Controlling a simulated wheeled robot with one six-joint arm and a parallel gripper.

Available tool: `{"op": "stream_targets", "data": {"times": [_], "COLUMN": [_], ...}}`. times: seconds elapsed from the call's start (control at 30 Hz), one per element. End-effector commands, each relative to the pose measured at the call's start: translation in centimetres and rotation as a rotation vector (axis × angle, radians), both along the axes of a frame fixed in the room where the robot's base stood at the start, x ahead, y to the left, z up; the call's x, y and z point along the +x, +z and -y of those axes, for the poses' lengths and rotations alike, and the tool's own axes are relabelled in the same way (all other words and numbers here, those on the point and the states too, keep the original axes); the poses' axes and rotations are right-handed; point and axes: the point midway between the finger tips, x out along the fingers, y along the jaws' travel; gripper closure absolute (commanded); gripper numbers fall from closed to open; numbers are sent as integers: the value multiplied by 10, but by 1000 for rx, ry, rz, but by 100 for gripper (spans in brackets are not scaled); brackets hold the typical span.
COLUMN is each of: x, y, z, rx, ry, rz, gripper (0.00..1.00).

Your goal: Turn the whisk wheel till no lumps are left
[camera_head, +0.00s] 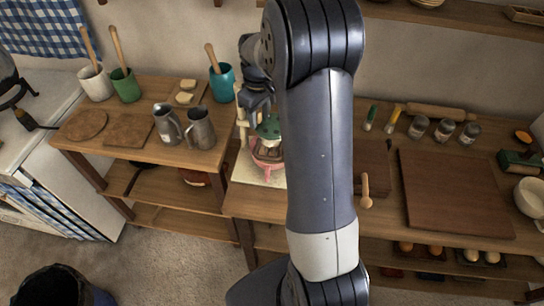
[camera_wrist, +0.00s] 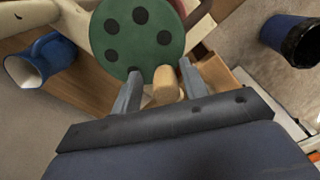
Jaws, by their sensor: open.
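The green whisk wheel (camera_head: 270,127) stands over a pink bowl (camera_head: 266,158) on a pale board (camera_head: 243,174), partly hidden by my arm in the head view. In the wrist view the whisk wheel (camera_wrist: 138,30) is a green disc with several dark holes. Its wooden knob (camera_wrist: 165,86) points toward my palm. My gripper (camera_wrist: 160,75) is open, with one finger on each side of the knob and visible gaps beside it. In the head view my gripper (camera_head: 256,103) is by the wheel. The inside of the bowl is too small to judge for lumps.
Two metal jugs (camera_head: 184,127) stand left of the bowl, with crocks (camera_head: 222,82) behind. A large brown board (camera_head: 455,192) and several jars (camera_head: 443,130) are right of my arm. A blue vessel (camera_wrist: 48,58) and a blue bin (camera_wrist: 290,42) show in the wrist view.

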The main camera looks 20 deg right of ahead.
Motion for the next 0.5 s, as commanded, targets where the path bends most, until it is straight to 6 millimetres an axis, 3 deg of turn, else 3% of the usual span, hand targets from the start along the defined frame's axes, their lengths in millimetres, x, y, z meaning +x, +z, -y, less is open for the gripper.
{"op": "stream_targets", "data": {"times": [0.27,0.5], "x": [0,1], "y": [0,25], "z": [-2,-1], "rx": [3,2], "ry": [1,1], "rz": [0,2], "gripper": [56,56]}}
